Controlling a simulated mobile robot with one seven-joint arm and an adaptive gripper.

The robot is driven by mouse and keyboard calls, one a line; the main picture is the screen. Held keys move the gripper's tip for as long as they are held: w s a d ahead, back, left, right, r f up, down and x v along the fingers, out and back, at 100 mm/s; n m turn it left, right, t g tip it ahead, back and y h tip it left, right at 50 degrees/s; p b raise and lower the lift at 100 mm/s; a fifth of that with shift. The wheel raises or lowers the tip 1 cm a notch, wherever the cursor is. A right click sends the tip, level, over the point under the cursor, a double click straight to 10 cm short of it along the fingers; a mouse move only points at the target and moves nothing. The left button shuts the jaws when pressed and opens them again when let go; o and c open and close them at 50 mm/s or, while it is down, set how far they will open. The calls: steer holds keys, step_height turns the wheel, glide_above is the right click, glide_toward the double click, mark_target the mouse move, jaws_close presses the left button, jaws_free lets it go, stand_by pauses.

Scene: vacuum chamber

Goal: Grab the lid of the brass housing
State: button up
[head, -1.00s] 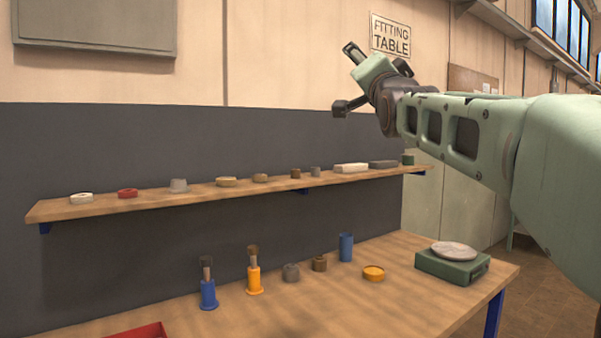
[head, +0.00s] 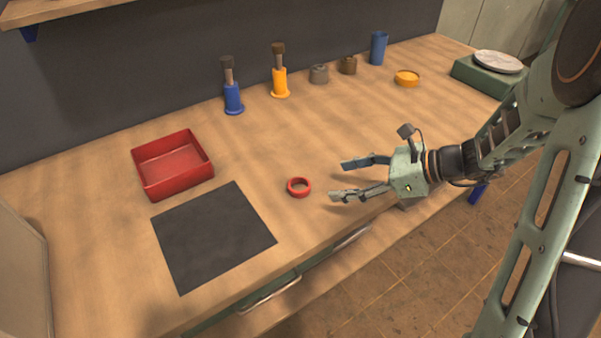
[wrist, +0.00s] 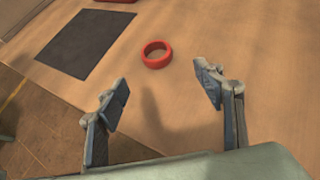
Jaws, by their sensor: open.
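A small brownish, brass-like round housing (head: 348,65) stands at the back of the table in the head view, between a grey one and a blue cup. It is too small there to tell its lid from its body. The housing is not in the wrist view. My gripper (head: 338,180) is open and empty above the table's front part, well forward of the housing. In the wrist view its two fingers (wrist: 163,82) are spread apart, with bare table between them and a red ring (wrist: 157,54) beyond the tips.
The red ring (head: 299,187) lies left of my fingertips. A dark mat (head: 212,238) and a red tray (head: 172,165) are further left. Blue (head: 233,97) and orange (head: 280,83) stands, a grey part (head: 319,74), blue cup (head: 379,48), yellow disc (head: 407,78) and green scale (head: 480,74) line the back.

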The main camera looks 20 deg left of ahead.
glide_toward(291, 186)
steer(key=shift+y, duration=0.3)
steer(key=b+x, duration=0.1)
steer(key=x, duration=0.4)
steer(key=shift+a+f+b, duration=0.25)
steer(key=shift+f+b, duration=0.1)
steer(key=c, duration=0.9)
